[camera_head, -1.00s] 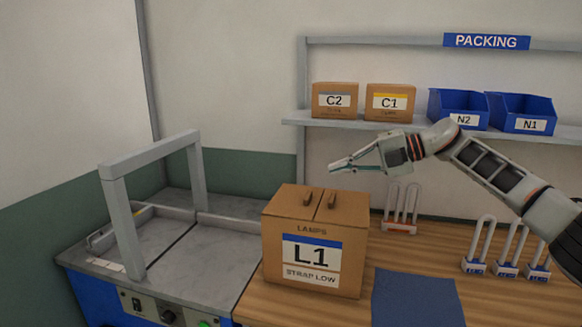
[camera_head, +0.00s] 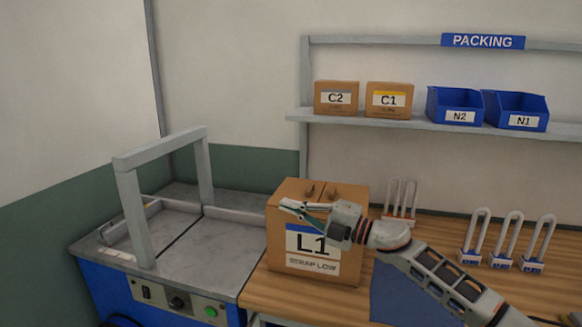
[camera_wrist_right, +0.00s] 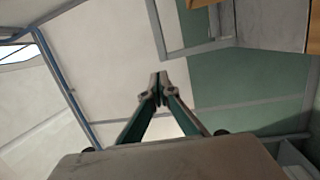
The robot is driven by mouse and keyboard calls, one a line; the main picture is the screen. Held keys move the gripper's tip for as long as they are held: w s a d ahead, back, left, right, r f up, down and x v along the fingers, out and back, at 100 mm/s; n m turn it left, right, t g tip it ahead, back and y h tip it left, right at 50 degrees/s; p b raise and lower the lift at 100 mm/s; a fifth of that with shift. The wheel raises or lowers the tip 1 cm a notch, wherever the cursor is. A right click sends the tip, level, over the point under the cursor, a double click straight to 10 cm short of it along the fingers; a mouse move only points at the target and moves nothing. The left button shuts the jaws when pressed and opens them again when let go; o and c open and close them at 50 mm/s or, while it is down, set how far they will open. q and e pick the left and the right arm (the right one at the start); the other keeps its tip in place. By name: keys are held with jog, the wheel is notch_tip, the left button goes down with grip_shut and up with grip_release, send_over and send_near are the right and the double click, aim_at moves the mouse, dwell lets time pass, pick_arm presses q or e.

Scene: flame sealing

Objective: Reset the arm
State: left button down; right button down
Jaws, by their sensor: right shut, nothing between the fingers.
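My right arm comes in from the lower right of the head view. Its gripper (camera_head: 297,208) is in front of the upper part of the cardboard box labelled L1 (camera_head: 290,255), and hides part of its front. The gripper points to the left, and its fingers are together with nothing between them. In the right wrist view the fingertips (camera_wrist_right: 159,88) meet, with wall and frame beyond them. Whether the gripper touches the box cannot be told. My left gripper is not in view.
A strapping machine (camera_head: 225,258) with a grey arch (camera_head: 130,215) stands left of the box. A blue mat (camera_head: 388,300) lies under my right arm. A shelf (camera_head: 300,116) holds cartons and blue bins (camera_head: 455,105).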

jog(key=s+d+f+m+t+h, duration=0.4)
jog(key=s+d+f+m+h, duration=0.35)
jog(key=d+f+m, duration=0.25)
jog(key=s+d+f+m+t+h, duration=0.3)
jog(key=s+d+f+m+h, duration=0.3)
jog(key=d+f+m+h, duration=0.35)
jog(key=s+d+f+m+g+h, duration=0.1)
jog(key=s+d+f+g+h, duration=0.2)
jog(key=s+d, duration=0.45)
jog(key=s+d+f+m+g, duration=0.1)
jog(key=s+d+f+g, duration=0.25)
jog(key=s, duration=0.65)
jog(key=s+d+f+m+g+h, duration=0.1)
jog(key=s+d+f+g+h, duration=0.1)
jog(key=s+d+f, duration=0.55)
jog(key=a+f+m+t+y, duration=0.3)
jog(key=a+f+y, duration=0.3)
jog(key=a+f, duration=0.7)
jog(key=a, duration=0.2)
jog(key=shift+s+a+f+y, duration=0.25)
jog(key=shift+a+f+y, duration=0.05)
jog(key=shift+f, duration=0.1)
jog(key=shift+m, duration=0.25)
